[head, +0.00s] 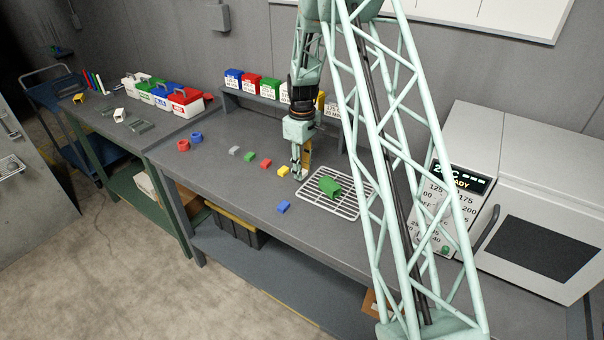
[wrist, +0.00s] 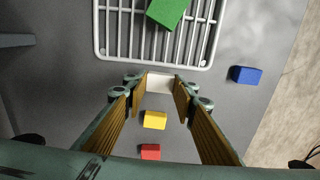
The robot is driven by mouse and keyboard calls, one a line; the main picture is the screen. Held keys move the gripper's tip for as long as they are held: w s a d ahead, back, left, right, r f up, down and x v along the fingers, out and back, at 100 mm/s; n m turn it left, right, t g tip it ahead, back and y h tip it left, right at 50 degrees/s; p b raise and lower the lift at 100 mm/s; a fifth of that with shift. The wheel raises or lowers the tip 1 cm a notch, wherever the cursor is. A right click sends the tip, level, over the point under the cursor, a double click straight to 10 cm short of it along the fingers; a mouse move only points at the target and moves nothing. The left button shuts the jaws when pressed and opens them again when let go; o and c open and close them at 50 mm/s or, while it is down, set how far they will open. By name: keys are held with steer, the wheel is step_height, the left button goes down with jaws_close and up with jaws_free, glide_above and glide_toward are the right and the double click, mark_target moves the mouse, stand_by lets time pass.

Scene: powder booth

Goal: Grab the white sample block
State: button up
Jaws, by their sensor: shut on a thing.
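The white sample block (wrist: 160,83) sits between the fingertips of my gripper (wrist: 158,85) in the wrist view. My gripper is shut on it, with one finger on each side. In the head view my gripper (head: 300,174) points down at the bench, just right of the yellow block and left of the wire rack. The white block cannot be made out clearly there behind the fingers. I cannot tell whether it touches the bench.
A yellow block (head: 283,172), red block (head: 266,163), green block (head: 249,156) and grey block (head: 235,150) line up leftward. A blue block (head: 283,207) lies in front. The wire rack (head: 341,208) holds a green piece (head: 329,186). An oven (head: 540,230) stands right.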

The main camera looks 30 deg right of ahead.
steer(key=shift+r, duration=0.4)
steer(key=shift+s+r, duration=0.1)
steer(key=shift+s, duration=0.1)
steer(key=s+a, duration=0.1)
steer(key=s, duration=0.4)
steer(key=s+a+r, duration=0.1)
steer(key=s, duration=0.4)
steer(key=s+a, duration=0.1)
steer(key=s, duration=0.4)
steer(key=shift+s+r+b, duration=0.15)
steer(key=shift+r+b, duration=0.05)
steer(key=shift+b, duration=0.15)
steer(key=shift+a, duration=0.1)
